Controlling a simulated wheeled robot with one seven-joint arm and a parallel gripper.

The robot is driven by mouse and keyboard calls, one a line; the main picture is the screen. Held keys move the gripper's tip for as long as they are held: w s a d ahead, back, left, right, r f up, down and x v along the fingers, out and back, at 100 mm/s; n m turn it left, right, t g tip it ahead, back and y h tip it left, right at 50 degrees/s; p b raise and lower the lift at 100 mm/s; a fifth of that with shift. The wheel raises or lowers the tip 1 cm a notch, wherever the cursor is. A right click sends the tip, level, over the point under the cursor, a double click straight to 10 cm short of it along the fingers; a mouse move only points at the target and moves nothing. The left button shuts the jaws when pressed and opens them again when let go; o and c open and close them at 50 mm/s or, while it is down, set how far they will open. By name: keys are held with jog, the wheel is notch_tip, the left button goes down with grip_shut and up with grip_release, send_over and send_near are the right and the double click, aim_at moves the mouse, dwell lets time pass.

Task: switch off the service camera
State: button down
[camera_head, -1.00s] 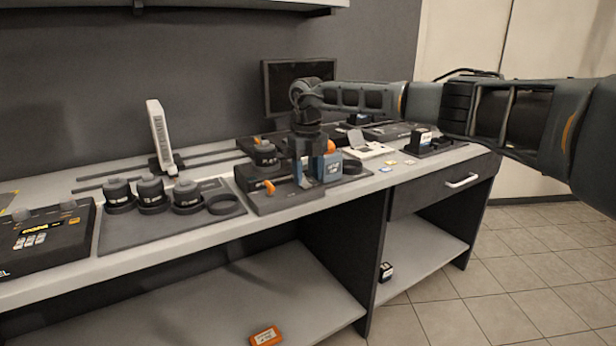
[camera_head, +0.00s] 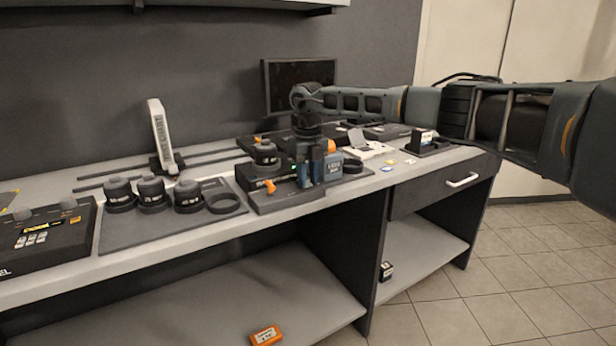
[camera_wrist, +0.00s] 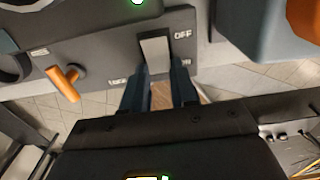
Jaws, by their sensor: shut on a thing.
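A pale grey rocker switch (camera_wrist: 156,52) sits on a dark plate, with the word OFF printed to its right in the wrist view. My gripper (camera_wrist: 161,80) has its two dark blue fingers on either side of the switch's near end and is shut on it. In the head view my gripper (camera_head: 305,176) points down at the dark base plate (camera_head: 275,203) of the service camera rig. A blue box (camera_head: 333,172) stands just right of the fingers. A small green light (camera_wrist: 138,2) shows at the wrist view's top edge. The switch is hidden in the head view.
An orange lever (camera_wrist: 66,83) stands left of the switch. Several lenses (camera_head: 153,193) stand on a mat to the left, beside a control panel (camera_head: 40,238). A monitor (camera_head: 290,85) stands behind. The drawer (camera_head: 445,186) is shut.

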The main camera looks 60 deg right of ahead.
jog(key=shift+w+r+g+p, duration=0.15)
jog(key=shift+w+g+p, duration=0.05)
jog(key=shift+g+p, duration=0.25)
jog(key=shift+w+d+g+y, duration=0.15)
jog(key=shift+d+g+y, duration=0.1)
jog(key=shift+g+y, duration=0.5)
jog(key=c, duration=0.9)
grip_release()
jog(key=shift+v, duration=3.95)
